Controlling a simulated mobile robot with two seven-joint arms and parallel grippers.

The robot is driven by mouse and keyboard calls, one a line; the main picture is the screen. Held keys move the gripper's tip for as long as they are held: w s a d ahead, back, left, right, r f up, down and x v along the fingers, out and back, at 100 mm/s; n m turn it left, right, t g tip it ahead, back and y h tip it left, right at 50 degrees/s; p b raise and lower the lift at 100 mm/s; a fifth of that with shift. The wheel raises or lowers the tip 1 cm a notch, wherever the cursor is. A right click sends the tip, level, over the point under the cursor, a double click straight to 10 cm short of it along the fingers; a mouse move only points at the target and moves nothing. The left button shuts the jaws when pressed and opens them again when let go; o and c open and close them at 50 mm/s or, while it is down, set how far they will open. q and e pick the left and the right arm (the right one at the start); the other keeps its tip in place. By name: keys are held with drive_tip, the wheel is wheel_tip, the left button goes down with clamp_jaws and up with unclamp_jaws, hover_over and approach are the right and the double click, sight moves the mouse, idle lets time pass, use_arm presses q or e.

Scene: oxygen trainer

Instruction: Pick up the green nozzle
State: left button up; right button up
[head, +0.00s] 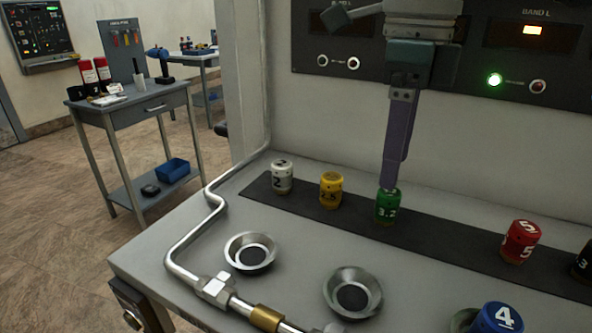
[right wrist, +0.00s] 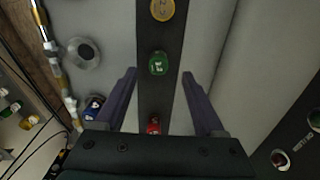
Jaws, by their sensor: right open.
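The green nozzle (head: 386,207) stands upright on the black strip (head: 445,236), between the yellow nozzle (head: 331,190) and the red nozzle (head: 520,241). My right gripper (head: 389,186) points down above it, its purple fingertips overlapping the nozzle's top in the head view. In the right wrist view the right gripper (right wrist: 159,73) is open and empty. The green nozzle (right wrist: 158,63) shows in the gap near the fingertips, with space on both sides. I cannot tell how far the tips are above it. My left gripper is not in view.
A white nozzle (head: 282,177) stands at the strip's left end. A blue nozzle (head: 497,318) sits at the front right. Metal cups (head: 251,252) and a pipe (head: 186,237) are in front. A control panel (head: 480,60) rises behind. A side table (head: 130,105) stands left.

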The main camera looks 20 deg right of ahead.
sight(390, 195)
wheel_tip(390, 195, down, 6)
drive_tip(key=shift+s+f+p, duration=0.1)
drive_tip(key=shift+s+p, duration=0.05)
drive_tip(key=shift+p, duration=0.3)
drive_tip(key=shift+c, duration=0.3)
clamp_jaws()
